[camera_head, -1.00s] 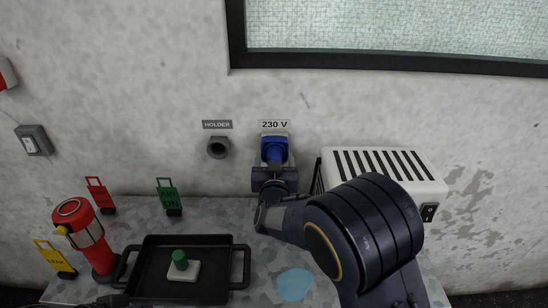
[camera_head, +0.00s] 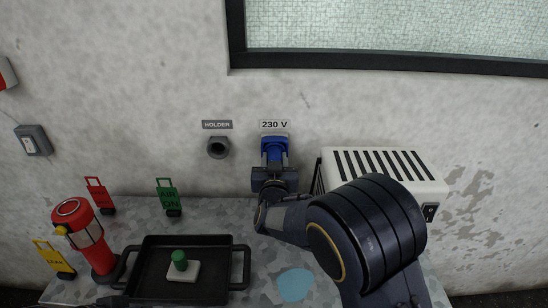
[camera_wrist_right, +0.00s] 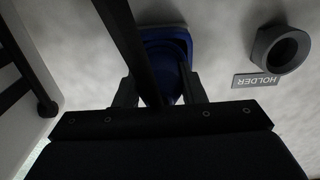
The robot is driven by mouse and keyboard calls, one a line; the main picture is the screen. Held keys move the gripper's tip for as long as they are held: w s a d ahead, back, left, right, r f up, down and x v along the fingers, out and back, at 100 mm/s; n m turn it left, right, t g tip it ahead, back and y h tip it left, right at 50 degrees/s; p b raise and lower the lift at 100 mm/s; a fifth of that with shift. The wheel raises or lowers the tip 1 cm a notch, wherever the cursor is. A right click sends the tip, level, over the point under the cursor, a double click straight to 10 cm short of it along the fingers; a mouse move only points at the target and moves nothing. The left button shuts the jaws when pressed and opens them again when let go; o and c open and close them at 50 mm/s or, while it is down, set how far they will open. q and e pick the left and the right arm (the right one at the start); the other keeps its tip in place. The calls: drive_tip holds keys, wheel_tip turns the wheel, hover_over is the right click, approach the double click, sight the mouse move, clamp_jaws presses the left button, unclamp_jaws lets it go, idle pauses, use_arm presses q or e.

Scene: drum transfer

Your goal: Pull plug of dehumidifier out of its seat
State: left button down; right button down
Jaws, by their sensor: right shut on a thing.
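The blue plug (camera_head: 272,156) sits at the blue 230 V socket (camera_head: 275,139) on the wall; it also shows in the right wrist view (camera_wrist_right: 168,55). My right gripper (camera_head: 274,171) is at the plug from the front and below, shut on it, with a finger on either side in the wrist view. A dark bar, probably the cable, crosses in front of the plug there and hides part of it. Whether the plug is fully seated cannot be told. The white dehumidifier (camera_head: 385,168) stands to the right on the table.
A grey holder (camera_head: 217,148) is on the wall left of the socket and shows in the wrist view (camera_wrist_right: 281,50). A black tray (camera_head: 150,288) with a green-knobbed block (camera_head: 181,266), a red lamp-like device (camera_head: 83,236) and small signs (camera_head: 168,197) stand left. A window frame (camera_head: 400,64) is above.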

drive_tip(key=s, duration=0.6)
drive_tip(key=shift+b, duration=0.35)
idle(0.7)
drive_tip(key=shift+w, duration=0.2)
idle(0.3)
drive_tip(key=shift+s, duration=2.55)
